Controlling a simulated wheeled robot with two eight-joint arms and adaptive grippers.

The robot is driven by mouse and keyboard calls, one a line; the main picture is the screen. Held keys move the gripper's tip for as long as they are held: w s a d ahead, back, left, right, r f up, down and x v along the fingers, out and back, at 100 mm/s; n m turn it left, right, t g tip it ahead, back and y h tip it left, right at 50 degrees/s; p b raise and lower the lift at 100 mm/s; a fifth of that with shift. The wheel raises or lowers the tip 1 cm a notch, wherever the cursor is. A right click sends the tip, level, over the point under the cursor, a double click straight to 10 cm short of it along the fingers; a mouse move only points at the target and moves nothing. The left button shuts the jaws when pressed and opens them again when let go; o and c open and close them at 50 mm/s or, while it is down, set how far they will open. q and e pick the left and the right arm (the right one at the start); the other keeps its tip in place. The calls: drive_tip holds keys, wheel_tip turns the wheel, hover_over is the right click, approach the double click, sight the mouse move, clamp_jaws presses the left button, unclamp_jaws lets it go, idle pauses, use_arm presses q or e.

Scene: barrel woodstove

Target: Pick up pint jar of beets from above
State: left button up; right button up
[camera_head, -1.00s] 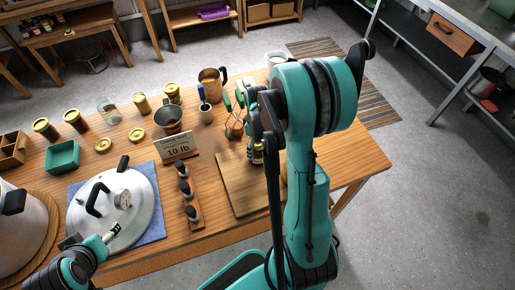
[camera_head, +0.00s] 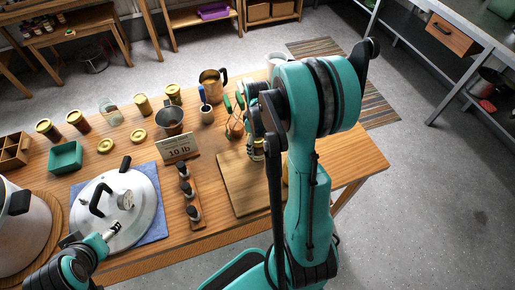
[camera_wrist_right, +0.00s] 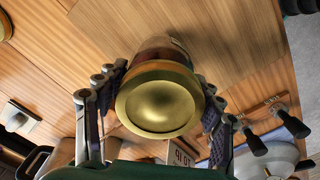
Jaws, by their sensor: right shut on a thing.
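The pint jar, with a gold lid (camera_wrist_right: 158,100), is between the two fingers of my right gripper (camera_wrist_right: 160,108) in the right wrist view. The fingers press on opposite sides of it, so the gripper is shut on the jar. Part of the jar's body shows past the lid; its contents are hard to make out. In the head view the right gripper (camera_head: 257,148) is mostly hidden behind my right arm, over the wooden board (camera_head: 239,187). I cannot tell whether the jar touches the board. My left arm shows at the lower left; its finger state is unclear.
A "10 lb" sign (camera_head: 178,147) and a rack of black-knobbed weights (camera_head: 187,191) stand left of the board. A canner lid (camera_head: 130,212) lies on a blue cloth.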

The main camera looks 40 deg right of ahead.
drive_tip(key=shift+r+p, duration=1.4)
drive_tip(key=shift+r, duration=0.7)
